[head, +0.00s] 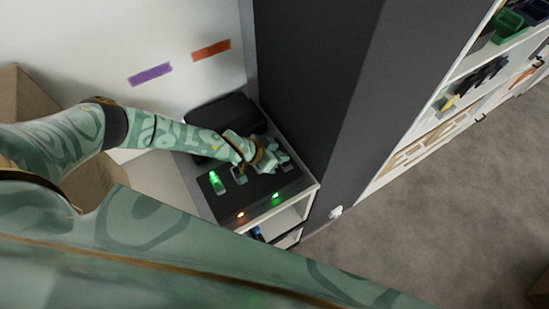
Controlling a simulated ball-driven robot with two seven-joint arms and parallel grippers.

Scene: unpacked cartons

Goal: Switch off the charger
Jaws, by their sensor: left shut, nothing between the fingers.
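The charger (231,203) is a dark unit on top of a small white stand. A green-lit switch (216,182) is on the left of its top, with another switch that is not lit (238,176) beside it. Its front edge shows an orange light (241,215) at the left and a green light (276,195) at the right. My left gripper (281,162) is shut and empty, over the right part of the charger's top. It hides what lies beneath it, and I cannot tell whether it touches the charger. My right gripper is not in view.
A tall dark grey panel (310,80) stands close on the right of the charger. A shelf unit with bins (510,24) is beyond it. Purple (150,74) and orange (211,50) strips mark the white wall. Cardboard cartons (30,98) are at the left.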

